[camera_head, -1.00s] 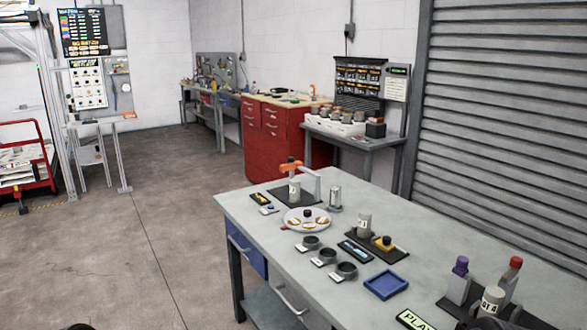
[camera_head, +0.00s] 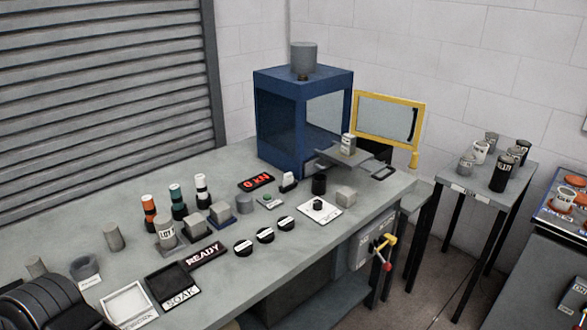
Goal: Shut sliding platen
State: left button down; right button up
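A blue press cabinet (camera_head: 281,125) with glass sides stands at the back of the grey workbench. Its grey sliding platen (camera_head: 328,157) sticks out of the front, to the right. A small grey sample (camera_head: 348,143) stands on the platen. A dark handle loop (camera_head: 383,172) shows at the platen's outer end. The yellow-framed door (camera_head: 390,97) stands swung open behind the platen. Neither of my grippers is in view. A dark rounded part, which may be my arm, shows at the lower left.
Several bottles and blocks stand on the workbench (camera_head: 250,237), with a 0 kN display (camera_head: 256,182) near the press. A side table (camera_head: 475,178) with cups stands right, beyond a floor gap.

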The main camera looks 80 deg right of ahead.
aim_at(361, 160)
jog(key=z, duration=3.45)
